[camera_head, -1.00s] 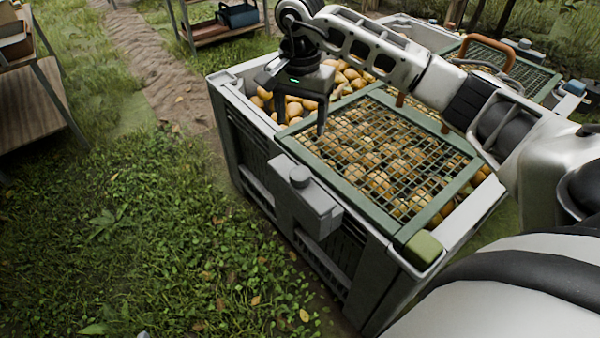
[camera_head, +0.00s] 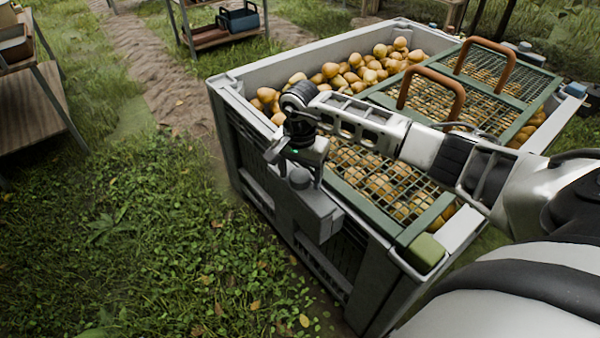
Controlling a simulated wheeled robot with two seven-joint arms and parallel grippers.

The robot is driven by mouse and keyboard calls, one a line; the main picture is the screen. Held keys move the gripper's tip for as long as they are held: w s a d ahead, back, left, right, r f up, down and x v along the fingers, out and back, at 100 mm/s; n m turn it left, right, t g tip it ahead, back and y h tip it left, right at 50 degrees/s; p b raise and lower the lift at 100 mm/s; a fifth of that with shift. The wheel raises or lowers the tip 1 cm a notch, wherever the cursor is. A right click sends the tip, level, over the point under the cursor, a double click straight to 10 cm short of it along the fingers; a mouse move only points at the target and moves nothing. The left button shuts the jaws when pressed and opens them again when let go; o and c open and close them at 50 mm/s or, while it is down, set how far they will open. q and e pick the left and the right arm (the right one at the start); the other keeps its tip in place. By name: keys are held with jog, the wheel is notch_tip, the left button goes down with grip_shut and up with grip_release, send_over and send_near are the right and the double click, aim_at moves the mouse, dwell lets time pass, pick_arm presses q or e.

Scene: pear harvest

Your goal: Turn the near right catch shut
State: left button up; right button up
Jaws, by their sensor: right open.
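A grey catch housing (camera_head: 318,215) with a round knob (camera_head: 299,178) on top is fixed to the near wall of the grey crate (camera_head: 385,270). My right gripper (camera_head: 296,172) is open at the knob, with its fingers pointing down on either side. I cannot tell whether the fingers touch the knob. A green mesh lid (camera_head: 404,236) with two brown handles (camera_head: 445,84) lies over part of the crate. The gripper and arm hide part of the lid and the knob. My left gripper is not in view.
Pears (camera_head: 328,71) fill the crate and show uncovered at its left and back. A yellow-green block (camera_head: 425,248) sits at the near corner. A wooden table (camera_head: 40,105) stands at the left. Grass to the left of the crate is open.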

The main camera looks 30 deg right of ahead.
jog(key=c, duration=1.4)
